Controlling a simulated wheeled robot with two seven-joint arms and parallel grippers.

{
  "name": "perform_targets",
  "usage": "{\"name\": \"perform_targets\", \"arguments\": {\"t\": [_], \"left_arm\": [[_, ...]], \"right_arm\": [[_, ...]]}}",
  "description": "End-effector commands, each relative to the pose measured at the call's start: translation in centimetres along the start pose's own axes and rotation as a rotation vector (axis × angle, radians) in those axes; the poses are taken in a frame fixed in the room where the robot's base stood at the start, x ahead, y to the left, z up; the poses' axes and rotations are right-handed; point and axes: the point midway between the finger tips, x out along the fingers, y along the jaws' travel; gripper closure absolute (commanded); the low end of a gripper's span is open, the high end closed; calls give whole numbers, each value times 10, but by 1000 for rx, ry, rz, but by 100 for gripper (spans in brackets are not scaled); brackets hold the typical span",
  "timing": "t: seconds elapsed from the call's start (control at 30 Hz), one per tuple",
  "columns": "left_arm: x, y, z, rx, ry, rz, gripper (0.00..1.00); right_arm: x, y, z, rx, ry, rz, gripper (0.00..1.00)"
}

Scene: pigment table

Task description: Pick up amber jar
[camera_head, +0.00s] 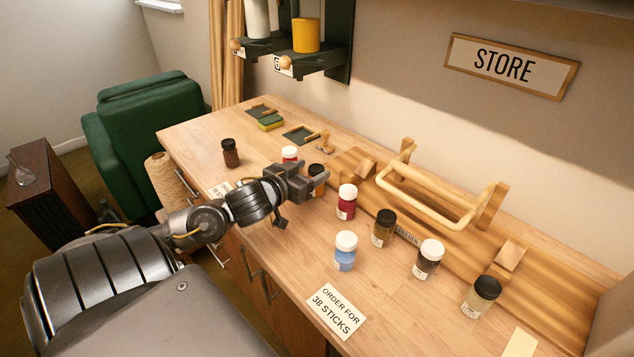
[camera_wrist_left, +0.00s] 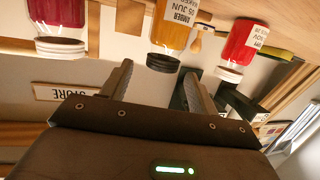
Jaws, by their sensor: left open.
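The amber jar (camera_head: 319,170) has orange contents and a black lid, and is partly hidden behind my left gripper (camera_head: 311,184) in the head view. In the left wrist view, which is upside down, the amber jar (camera_wrist_left: 174,28) shows its label reading AMBER, with its black lid facing the gap between my fingers. My left gripper (camera_wrist_left: 158,72) is open and empty, its fingertips close to the jar on either side of its lid line. Whether they touch it I cannot tell. My right gripper is in neither view.
A crimson jar (camera_head: 346,203) and a white-lidded red jar (camera_head: 290,154) stand on either side of the amber jar. Blue (camera_head: 345,252), brown (camera_head: 383,229) and other jars stand to the right. A wooden rail (camera_head: 430,199) lies behind. The table front left is mostly clear.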

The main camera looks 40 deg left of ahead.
Motion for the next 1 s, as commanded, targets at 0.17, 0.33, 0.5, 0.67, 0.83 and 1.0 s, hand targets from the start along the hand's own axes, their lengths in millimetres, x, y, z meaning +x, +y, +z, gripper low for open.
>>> {"name": "perform_targets", "arguments": {"t": [0.17,0.33,0.5,0.67,0.83,1.0], "left_arm": [[3,0,1,0,-1,0,40],[24,0,3,-1,1,-1,40],[46,-1,5,1,1,-1,40],[54,0,6,1,0,0,40],[54,0,6,1,-1,1,40],[54,0,6,1,-1,0,61]], "right_arm": [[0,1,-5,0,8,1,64],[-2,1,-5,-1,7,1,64],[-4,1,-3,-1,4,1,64],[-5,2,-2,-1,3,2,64],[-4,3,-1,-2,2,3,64],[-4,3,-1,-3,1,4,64]]}}
